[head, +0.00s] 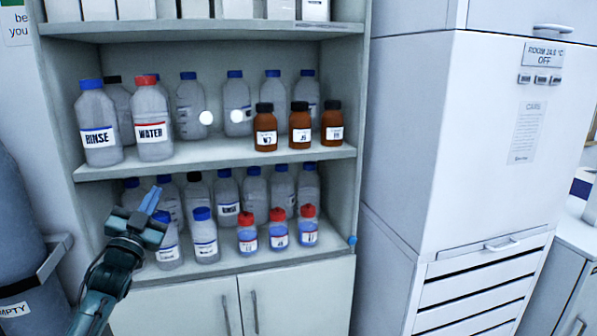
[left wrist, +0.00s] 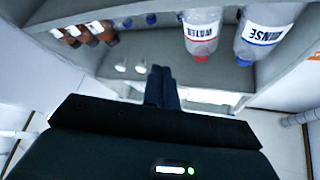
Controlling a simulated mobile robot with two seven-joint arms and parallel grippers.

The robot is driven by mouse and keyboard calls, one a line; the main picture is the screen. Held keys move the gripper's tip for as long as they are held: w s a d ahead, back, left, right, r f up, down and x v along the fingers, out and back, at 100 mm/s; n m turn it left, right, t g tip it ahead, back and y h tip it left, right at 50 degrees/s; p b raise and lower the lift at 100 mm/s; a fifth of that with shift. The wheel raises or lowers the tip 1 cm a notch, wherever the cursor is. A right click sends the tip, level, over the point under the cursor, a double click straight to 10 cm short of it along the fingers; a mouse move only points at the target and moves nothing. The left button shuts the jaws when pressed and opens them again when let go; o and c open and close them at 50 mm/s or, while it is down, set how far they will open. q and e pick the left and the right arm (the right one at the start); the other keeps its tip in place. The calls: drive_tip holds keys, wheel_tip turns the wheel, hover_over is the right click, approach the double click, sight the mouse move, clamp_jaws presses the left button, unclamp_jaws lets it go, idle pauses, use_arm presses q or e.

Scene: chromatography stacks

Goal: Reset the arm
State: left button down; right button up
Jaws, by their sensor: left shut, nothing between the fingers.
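My left gripper (head: 150,200) is in front of the lower left of the bottle cabinet in the head view, raised with its fingers pointing up. Its fingers are together and hold nothing; the closed fingers also show in the left wrist view (left wrist: 161,86). It covers part of the lower shelf's left bottles. My right gripper is not in view.
The shelf unit (head: 215,168) holds a RINSE bottle (head: 97,122), a WATER bottle (head: 152,118), brown bottles (head: 300,122) and a lower row of clear bottles. A tall white cabinet (head: 410,130) stands right. A grey cylinder (head: 20,230) stands at the left.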

use_arm(q)
drive_tip(key=w+a+f+n+g+y, duration=0.2)
drive_tip(key=a+f+n+g+y, duration=0.3)
drive_tip(key=f, duration=0.5)
drive_tip(key=s+d+f+m+g+h, duration=0.1)
drive_tip(key=s+d+f, duration=0.3)
drive_tip(key=f, duration=0.2)
drive_tip(key=s+d+f+g+h, duration=0.1)
drive_tip(key=s+d+f+g, duration=0.1)
drive_tip(key=s+d+f, duration=0.3)
drive_tip(key=s+d+f+g+h, duration=0.1)
drive_tip(key=s+d+f, duration=0.3)
drive_tip(key=s, duration=0.6)
drive_tip(key=s+d+f+g+h, duration=0.1)
drive_tip(key=s+d+f, duration=0.4)
drive_tip(key=s, duration=0.5)
drive_tip(key=s+d+f+g+h, duration=0.1)
drive_tip(key=s+d+f, duration=0.3)
drive_tip(key=s, duration=0.6)
drive_tip(key=shift+s+d+f+g+h, duration=0.15)
drive_tip(key=shift+s+f+g+h, duration=0.15)
drive_tip(key=shift+f+g, duration=0.55)
drive_tip(key=shift+f, duration=0.1)
